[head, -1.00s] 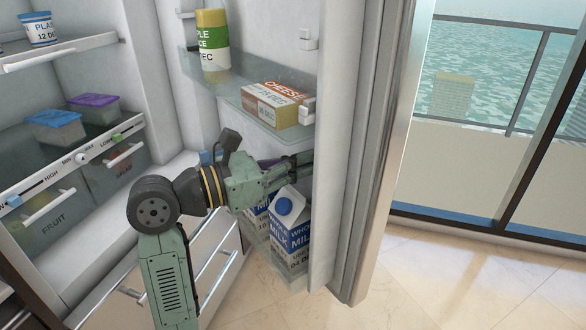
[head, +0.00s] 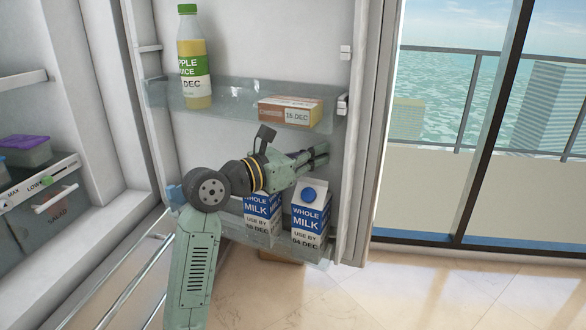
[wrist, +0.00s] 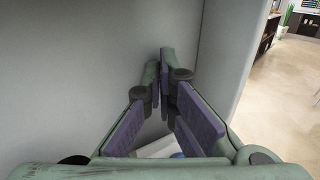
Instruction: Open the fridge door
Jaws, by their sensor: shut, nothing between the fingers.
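The fridge door (head: 235,150) stands open, its inner face with shelves turned toward me in the head view. My gripper (head: 322,152) is in front of the inner face, between the upper door shelf and the milk cartons, near the door's free edge (head: 358,150). In the wrist view my gripper (wrist: 166,62) has its fingertips together with nothing between them, and the pale door panel (wrist: 80,60) lies close ahead. I cannot tell whether the fingertips touch the panel. The fridge interior (head: 60,110) shows at the left.
Milk cartons (head: 311,212) stand on the lower door shelf, just under my gripper. A juice bottle (head: 194,60) and a cheese box (head: 290,111) sit on the upper door shelf (head: 230,95). A salad drawer (head: 55,205) is at left. Tiled floor (head: 400,290) is clear at right.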

